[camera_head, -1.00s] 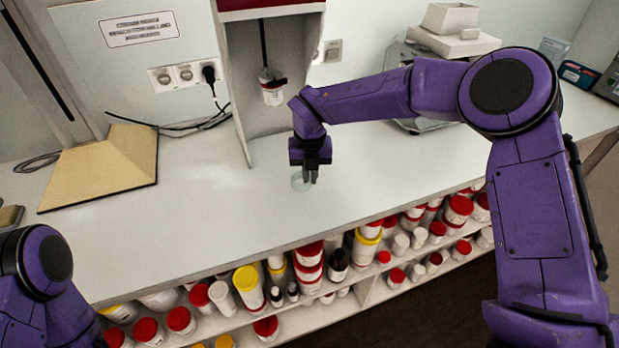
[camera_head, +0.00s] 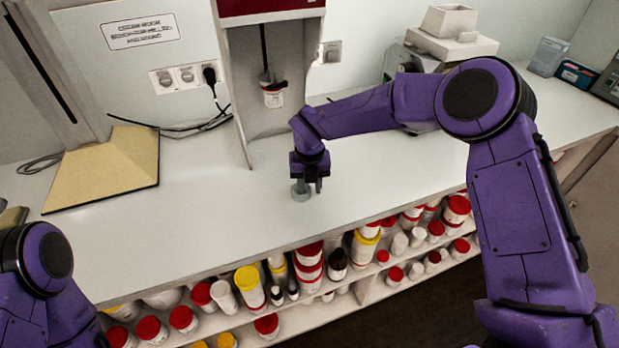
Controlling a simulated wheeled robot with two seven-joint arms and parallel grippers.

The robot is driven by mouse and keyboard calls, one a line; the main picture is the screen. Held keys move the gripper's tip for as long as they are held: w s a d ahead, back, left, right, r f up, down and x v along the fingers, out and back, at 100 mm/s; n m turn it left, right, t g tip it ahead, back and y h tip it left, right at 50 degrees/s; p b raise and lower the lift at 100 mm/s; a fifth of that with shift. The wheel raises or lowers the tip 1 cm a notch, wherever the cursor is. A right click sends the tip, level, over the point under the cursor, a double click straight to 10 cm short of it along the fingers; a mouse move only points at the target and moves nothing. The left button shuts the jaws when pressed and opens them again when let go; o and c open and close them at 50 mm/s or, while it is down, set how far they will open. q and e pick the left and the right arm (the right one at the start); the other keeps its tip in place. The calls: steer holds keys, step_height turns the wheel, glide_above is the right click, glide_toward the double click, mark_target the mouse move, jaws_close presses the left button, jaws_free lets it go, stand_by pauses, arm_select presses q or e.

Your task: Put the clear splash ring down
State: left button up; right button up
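The clear splash ring (camera_head: 301,194) is a small, pale, greenish see-through ring on the white bench, just under my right gripper. My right gripper (camera_head: 309,186) points down from the end of the purple arm. Its fingers look spread, with one finger standing clear to the right of the ring. The other finger is close to the ring's top and is hard to make out. The ring looks upright and appears to rest on the bench top. My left arm shows at the lower left, but its gripper is out of view.
The mill's bay (camera_head: 265,120) with a hanging white cup (camera_head: 272,95) stands behind the ring. A tan wedge-shaped base (camera_head: 105,170) is at the left. The bench (camera_head: 215,215) is clear around the ring. Shelves of jars (camera_head: 308,260) run below the front edge.

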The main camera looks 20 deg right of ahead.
mark_target(310, 190)
step_height(310, 190, up, 12)
steer(key=b, duration=0.2)
steer(key=shift+s, duration=0.3)
